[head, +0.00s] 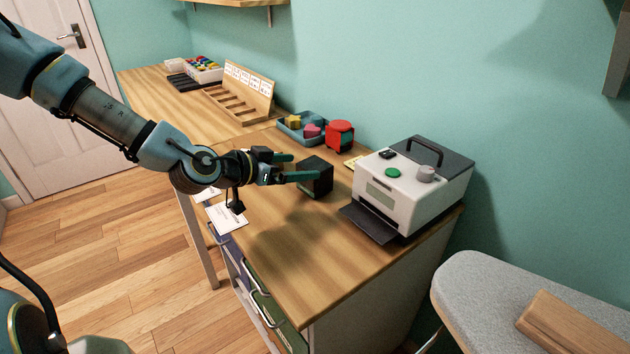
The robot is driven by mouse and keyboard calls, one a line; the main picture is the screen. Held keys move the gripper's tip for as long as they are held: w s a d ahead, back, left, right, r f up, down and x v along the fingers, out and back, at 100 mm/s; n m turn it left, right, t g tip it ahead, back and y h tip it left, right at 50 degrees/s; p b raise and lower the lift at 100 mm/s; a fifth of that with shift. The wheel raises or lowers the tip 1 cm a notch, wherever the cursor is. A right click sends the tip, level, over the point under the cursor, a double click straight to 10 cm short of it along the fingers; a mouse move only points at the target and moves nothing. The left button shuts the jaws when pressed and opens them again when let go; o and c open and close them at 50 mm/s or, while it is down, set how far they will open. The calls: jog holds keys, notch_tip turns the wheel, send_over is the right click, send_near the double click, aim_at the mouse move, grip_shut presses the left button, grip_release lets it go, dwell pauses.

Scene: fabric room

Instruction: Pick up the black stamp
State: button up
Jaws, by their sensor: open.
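A black, box-shaped object (316,179), which looks like the black stamp, stands upright on the wooden desk (290,250) in the head view. My gripper (304,167) reaches in from the left, with its two teal fingers spread apart. The nearer finger overlaps the upper part of the black stamp in the picture, and the farther finger ends just left of its top. I cannot tell whether either finger touches it. Nothing shows held between the fingers.
Right of the stamp stands a white machine (410,192) with a dark front tray. Behind are a red object (340,136), a blue tray (290,128) with small blocks, and a wooden rack (240,100). White papers (227,216) lie at the desk's left edge. The desk front is clear.

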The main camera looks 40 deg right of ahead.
aim_at(323, 166)
jog(key=p+x, duration=0.3)
jog(key=x, duration=0.6)
jog(key=shift+d+f, duration=0.1)
jog(key=shift+f, duration=0.15)
jog(key=c, duration=1.1)
jog(key=shift+r, duration=0.1)
jog(key=shift+c, duration=0.2)
